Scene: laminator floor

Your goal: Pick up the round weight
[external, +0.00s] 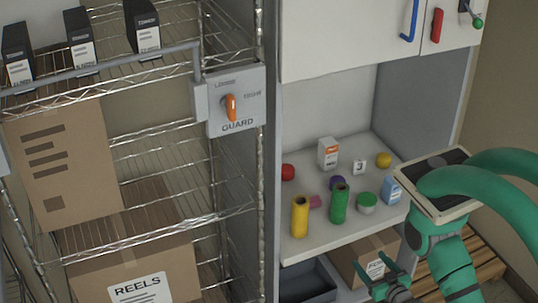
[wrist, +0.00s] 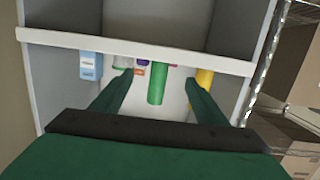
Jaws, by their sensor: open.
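No thing here is clearly marked as the round weight. Small rounded things on the counter (external: 322,234) are a red one (external: 288,172) at the back left, a yellow one (external: 384,160) at the back right and a purple one (external: 337,183) partly hidden behind a green cylinder (external: 339,204). A white jar with a green lid (external: 366,203) stands right of that cylinder. My gripper (external: 382,277) is open and empty, below and in front of the counter's right part. In the wrist view its fingers (wrist: 157,80) are spread apart, with the green cylinder between them in the picture.
A yellow cylinder (external: 299,217), a pink block (external: 316,202), a blue carton (external: 392,190) and a white-orange box (external: 328,153) also stand on the counter. Cabinets (external: 345,35) hang above. Boxes (external: 364,258) sit below. A wire rack (external: 180,170) stands left.

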